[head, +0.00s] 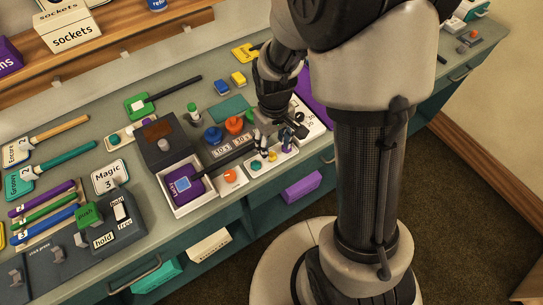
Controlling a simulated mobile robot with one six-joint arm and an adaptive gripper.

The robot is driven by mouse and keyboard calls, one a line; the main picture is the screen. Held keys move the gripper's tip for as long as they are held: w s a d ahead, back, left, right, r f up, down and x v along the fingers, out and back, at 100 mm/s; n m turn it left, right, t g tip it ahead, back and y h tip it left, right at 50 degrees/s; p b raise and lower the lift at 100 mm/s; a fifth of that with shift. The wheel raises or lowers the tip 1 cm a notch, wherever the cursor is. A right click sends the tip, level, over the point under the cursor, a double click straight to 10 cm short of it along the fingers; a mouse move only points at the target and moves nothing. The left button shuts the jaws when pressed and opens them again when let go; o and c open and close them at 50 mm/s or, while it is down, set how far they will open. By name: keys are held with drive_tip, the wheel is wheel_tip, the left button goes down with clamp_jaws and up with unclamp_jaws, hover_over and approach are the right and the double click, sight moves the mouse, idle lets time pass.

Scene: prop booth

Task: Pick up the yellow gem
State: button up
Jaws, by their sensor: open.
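A small yellow piece (272,156), which looks like the yellow gem, sits on a pale narrow tray (246,170) near the front edge of the counter. A teal piece (256,165) is to its left and a purple piece (287,146) to its right on the same tray. My gripper (278,143) is open and low over the tray, fingers pointing down close to the yellow piece. I cannot tell whether a finger touches anything. My gripper and wrist hide part of the tray and the counter behind it.
Blue (213,135) and orange (234,125) knob-like pieces stand behind. Signs and paddles fill the left counter. An open-fronted shelf (120,45) runs along the back.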

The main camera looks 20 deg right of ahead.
sight(272, 155)
drive_tip(key=f, duration=0.1)
drive_tip(key=f+b, duration=0.1)
drive_tip(key=f, duration=0.1)
drive_tip(key=f+b, duration=0.1)
drive_tip(key=f, duration=0.1)
drive_tip(key=shift+w+a, duration=0.15)
drive_tip(key=shift+a, duration=0.1)
drive_tip(key=shift+r, duration=0.1)
drive_tip(key=shift+c, duration=0.2)
drive_tip(key=c, duration=0.8)
